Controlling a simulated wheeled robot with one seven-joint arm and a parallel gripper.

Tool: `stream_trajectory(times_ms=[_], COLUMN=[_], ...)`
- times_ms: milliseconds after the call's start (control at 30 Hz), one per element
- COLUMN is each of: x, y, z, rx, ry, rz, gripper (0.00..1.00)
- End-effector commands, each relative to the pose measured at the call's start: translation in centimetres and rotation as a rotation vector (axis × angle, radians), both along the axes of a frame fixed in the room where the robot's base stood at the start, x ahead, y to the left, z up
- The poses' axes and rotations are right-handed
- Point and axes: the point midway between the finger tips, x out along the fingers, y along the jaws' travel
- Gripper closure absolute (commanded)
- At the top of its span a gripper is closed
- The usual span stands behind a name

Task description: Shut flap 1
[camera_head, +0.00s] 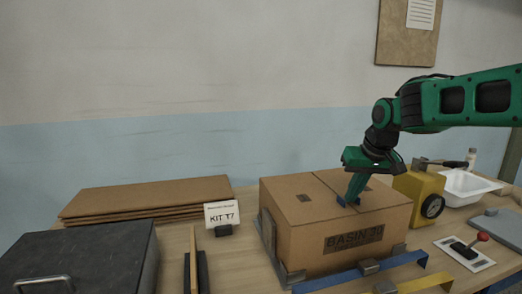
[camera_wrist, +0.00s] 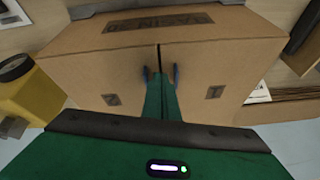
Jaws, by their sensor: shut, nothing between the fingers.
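A cardboard box (camera_head: 330,240) marked BASIN stands on the table, and its two top flaps look flat, with a dark seam between them. In the wrist view, flap 1 (camera_wrist: 220,70) is on the right and flap 2 (camera_wrist: 95,72) on the left. In the head view, flap 1 (camera_head: 292,190) is the left half of the top. My gripper (camera_head: 349,200) points down at the box top by the seam. In the wrist view its shut, empty fingers (camera_wrist: 161,76) are over the seam; whether they touch the cardboard I cannot tell.
A KIT T7 sign (camera_head: 221,214) and stacked cardboard sheets (camera_head: 145,198) are left of the box. A yellow tape dispenser (camera_head: 420,190) stands close on its right, with a white basin (camera_head: 466,186) beyond.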

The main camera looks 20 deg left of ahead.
Motion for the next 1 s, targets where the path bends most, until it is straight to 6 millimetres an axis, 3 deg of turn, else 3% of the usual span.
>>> stream_trajectory(times_ms=[167,367,700,1000], x=[0.0,0.0,0.5,0.6], y=[0.0,-0.1,-6.4,-9.1], z=[0.8,4.2,7.0,8.2], rx=[0.0,0.002,0.0,-0.001], ry=[-0.001,-0.002,0.0,0.002], rz=[0.0,-0.002,-0.003,-0.005], gripper=[1.0,1.0,1.0,1.0])
